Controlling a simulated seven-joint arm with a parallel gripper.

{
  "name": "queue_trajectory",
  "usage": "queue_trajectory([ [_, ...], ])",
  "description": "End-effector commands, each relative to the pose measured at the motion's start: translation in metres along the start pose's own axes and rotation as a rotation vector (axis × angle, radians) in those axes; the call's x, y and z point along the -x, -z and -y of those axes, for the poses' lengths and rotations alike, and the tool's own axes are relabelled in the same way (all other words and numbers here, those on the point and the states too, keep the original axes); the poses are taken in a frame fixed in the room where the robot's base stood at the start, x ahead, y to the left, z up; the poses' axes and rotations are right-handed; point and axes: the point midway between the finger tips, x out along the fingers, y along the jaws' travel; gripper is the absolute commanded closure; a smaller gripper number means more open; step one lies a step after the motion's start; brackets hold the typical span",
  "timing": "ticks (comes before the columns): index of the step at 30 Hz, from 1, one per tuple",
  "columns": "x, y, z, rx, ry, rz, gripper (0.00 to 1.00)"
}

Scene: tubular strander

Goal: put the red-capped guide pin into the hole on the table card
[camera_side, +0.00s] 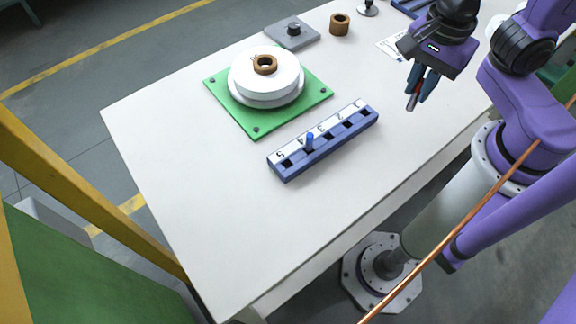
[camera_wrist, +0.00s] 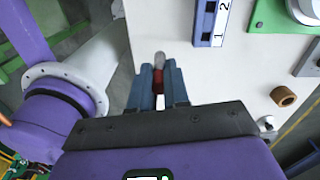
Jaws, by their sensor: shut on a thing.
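My gripper (camera_side: 421,86) is shut on the red-capped guide pin (camera_side: 412,101) and holds it above the table, right of the numbered block. In the wrist view the pin's grey tip (camera_wrist: 159,58) sticks out past the fingers, and its red part shows between them. The long blue block (camera_side: 330,141) has a row of square holes beside a white numbered strip. A blue pin (camera_side: 309,140) stands in the second hole from the left. A white card (camera_side: 388,46) lies behind my gripper, partly hidden; its print is too small to read.
A green plate (camera_side: 242,118) bearing a white spool (camera_side: 267,82) with a brown ring lies behind the block. A grey plate (camera_side: 308,38) with a black knob and a brown ring (camera_side: 339,24) stand at the back. The table's front-left area is clear.

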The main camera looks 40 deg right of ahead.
Motion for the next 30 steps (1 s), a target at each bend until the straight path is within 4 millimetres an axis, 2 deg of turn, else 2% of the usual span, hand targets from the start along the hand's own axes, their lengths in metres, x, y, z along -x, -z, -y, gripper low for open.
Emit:
queue_trajectory([
  [9,0.001,-0.041,0.017,0.099,0.000,0.001,1.00],
  [21,0.002,-0.093,0.019,0.213,0.000,0.001,1.00],
  [30,0.001,-0.111,0.016,0.251,0.000,0.001,1.00],
])
